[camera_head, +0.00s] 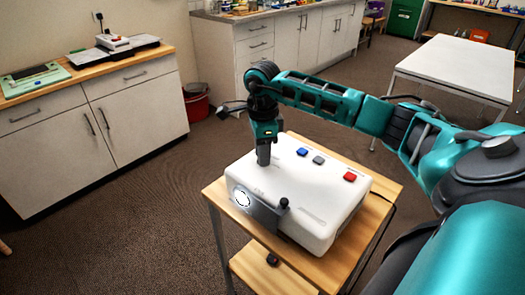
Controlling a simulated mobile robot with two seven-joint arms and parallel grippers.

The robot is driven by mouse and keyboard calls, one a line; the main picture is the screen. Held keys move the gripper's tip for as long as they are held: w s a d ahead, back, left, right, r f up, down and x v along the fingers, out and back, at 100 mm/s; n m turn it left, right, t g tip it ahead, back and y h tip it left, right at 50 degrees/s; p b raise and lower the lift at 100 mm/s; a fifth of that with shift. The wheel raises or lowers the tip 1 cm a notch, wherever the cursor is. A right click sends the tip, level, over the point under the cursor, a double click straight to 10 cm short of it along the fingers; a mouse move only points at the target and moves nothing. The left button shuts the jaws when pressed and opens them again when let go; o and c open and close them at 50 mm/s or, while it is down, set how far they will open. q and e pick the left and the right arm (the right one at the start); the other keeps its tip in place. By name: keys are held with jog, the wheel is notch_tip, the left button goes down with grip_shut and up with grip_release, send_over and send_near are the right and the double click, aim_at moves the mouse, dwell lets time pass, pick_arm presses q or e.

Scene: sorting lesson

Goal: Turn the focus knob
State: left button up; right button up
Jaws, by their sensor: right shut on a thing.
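A white projector (318,198) lies on a small wooden stand, its round lens (242,199) facing front left. My right gripper (263,160) points straight down onto the projector's top, behind the lens. It is shut on the focus knob, which its fingers hide almost fully. A dark front plate beside the lens carries a small black upright knob (284,203), apart from the gripper. Blue (302,152), grey (318,160) and red (350,176) buttons sit on the top, to the gripper's right. My left gripper is not in view.
The wooden stand (384,184) has a lower shelf (262,272) and a narrow bare rim around the projector. White cabinets (130,110) stand at the left and back. A red bucket (196,103) stands by them. A white table (460,62) is at the back right. Carpet between is clear.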

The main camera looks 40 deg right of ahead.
grip_shut()
jog(key=shift+n+b, duration=0.4)
jog(key=shift+n, duration=1.1)
jog(key=o, duration=0.6)
grip_release()
jog(key=shift+c, duration=0.2)
jog(key=shift+r, duration=0.15)
notch_tip(320, 180, up, 13)
jog(key=shift+a+f, duration=0.1)
jog(key=shift+f, duration=0.1)
